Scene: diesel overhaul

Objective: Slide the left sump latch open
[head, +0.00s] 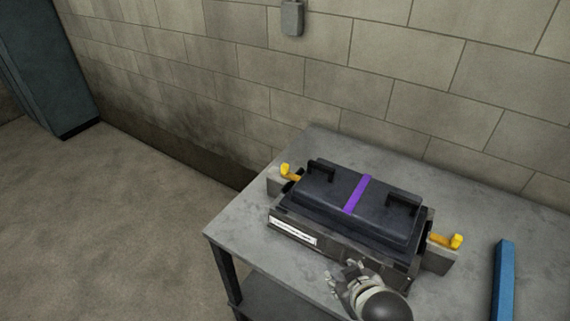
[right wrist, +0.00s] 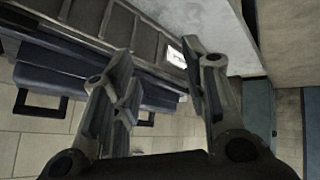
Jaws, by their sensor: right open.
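The sump is a grey metal box (head: 335,250) on a table, with a dark lid (head: 320,196) crossed by a purple stripe (head: 357,194). The lid has two black handles. The left latch (head: 286,169) is a yellow tab on a grey bracket at the box's left end. The right latch (head: 445,241) is a similar yellow tab at the other end. My right gripper (head: 347,273) is open and empty at the near side of the box, away from the left latch. In the right wrist view its spread fingers (right wrist: 160,62) show before the ribbed box side; no latch shows there. My left gripper is not in view.
The grey table (head: 245,220) has bare room left of the box. A blue bar (head: 503,280) lies at its right. A block wall (head: 330,85) stands close behind the table. A blue cabinet (head: 40,65) stands far left, with open floor between.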

